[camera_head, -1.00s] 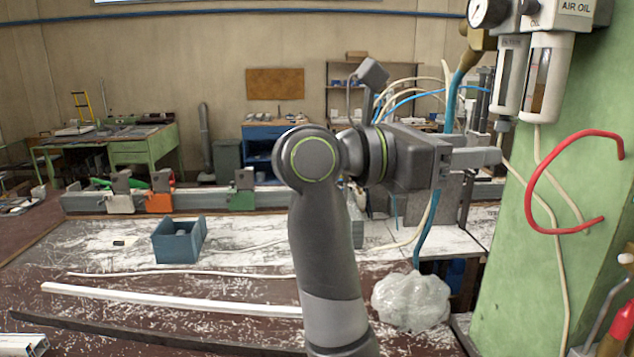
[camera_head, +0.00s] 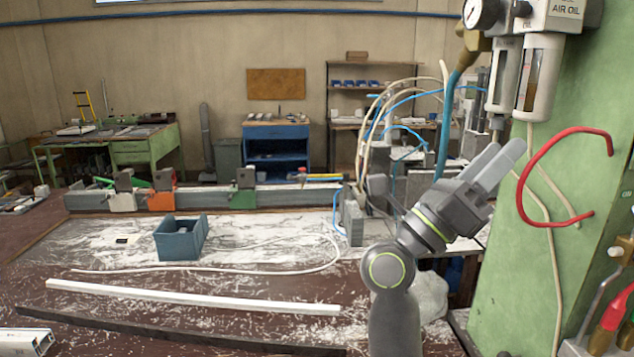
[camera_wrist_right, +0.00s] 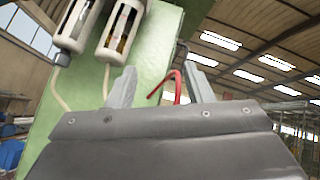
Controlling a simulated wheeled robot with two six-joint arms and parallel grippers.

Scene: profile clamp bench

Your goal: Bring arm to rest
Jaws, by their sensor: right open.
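My right gripper (camera_head: 500,163) is raised at the right of the head view, pointing up and right towards the green column. Its fingers also show in the right wrist view (camera_wrist_right: 160,88), apart, with nothing between them. Behind them in that view are the green column and a red hose. My right arm stands upright in front of the bench's right end and hides part of a clear plastic bag (camera_head: 431,297). My left gripper is not in view.
The green column (camera_head: 500,260) with air-oil filter units (camera_head: 545,75) and a red hose (camera_head: 522,185) stands close beside the gripper. On the bench are a blue bin (camera_head: 180,240), a white profile (camera_head: 190,298) and a clamp rail (camera_head: 210,197) with several clamps.

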